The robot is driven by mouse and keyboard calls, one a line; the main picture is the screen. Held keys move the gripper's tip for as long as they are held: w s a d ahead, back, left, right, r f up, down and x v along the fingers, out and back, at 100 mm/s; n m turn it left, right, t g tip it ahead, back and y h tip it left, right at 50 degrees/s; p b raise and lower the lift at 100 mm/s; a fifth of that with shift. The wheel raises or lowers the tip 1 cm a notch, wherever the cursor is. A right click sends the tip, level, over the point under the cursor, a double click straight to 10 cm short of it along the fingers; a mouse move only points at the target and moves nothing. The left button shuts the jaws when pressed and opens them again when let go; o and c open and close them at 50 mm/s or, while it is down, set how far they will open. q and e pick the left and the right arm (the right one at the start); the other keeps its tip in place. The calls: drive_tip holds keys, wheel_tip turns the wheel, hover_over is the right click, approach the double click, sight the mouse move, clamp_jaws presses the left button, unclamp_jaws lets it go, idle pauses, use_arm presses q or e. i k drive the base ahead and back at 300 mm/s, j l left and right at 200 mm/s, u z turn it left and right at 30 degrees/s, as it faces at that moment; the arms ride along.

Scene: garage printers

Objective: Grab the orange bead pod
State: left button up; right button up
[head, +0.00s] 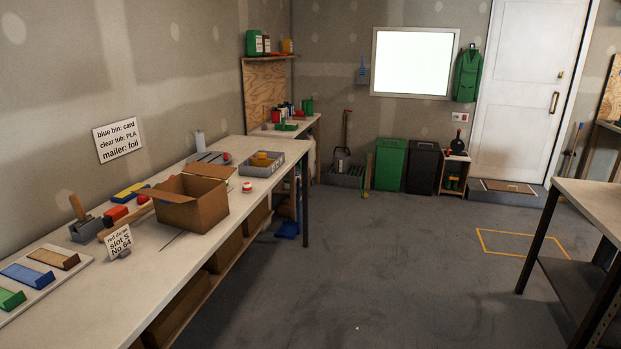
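I cannot pick out the orange bead pod with certainty. A small yellow-orange item (263,156) sits in a grey open tray (258,171) at the far end of the left workbench; its shape is too small to tell. An orange container (287,46) stands on the wall shelf at the back, beside green containers (254,43). Neither of my grippers is in view.
The long left workbench (175,255) holds an open cardboard box (192,206), a sign card (119,242), a red and white round item (247,187) and coloured pieces. Grey floor (350,270) is clear between it and the right table (598,203). Bins (390,164) stand at the back.

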sight(246, 188)
drive_tip(key=i+l+z, duration=0.1)
drive_tip(key=i, duration=0.9)
drive_tip(key=i+l+z, duration=0.1)
drive_tip(key=i, duration=0.85)
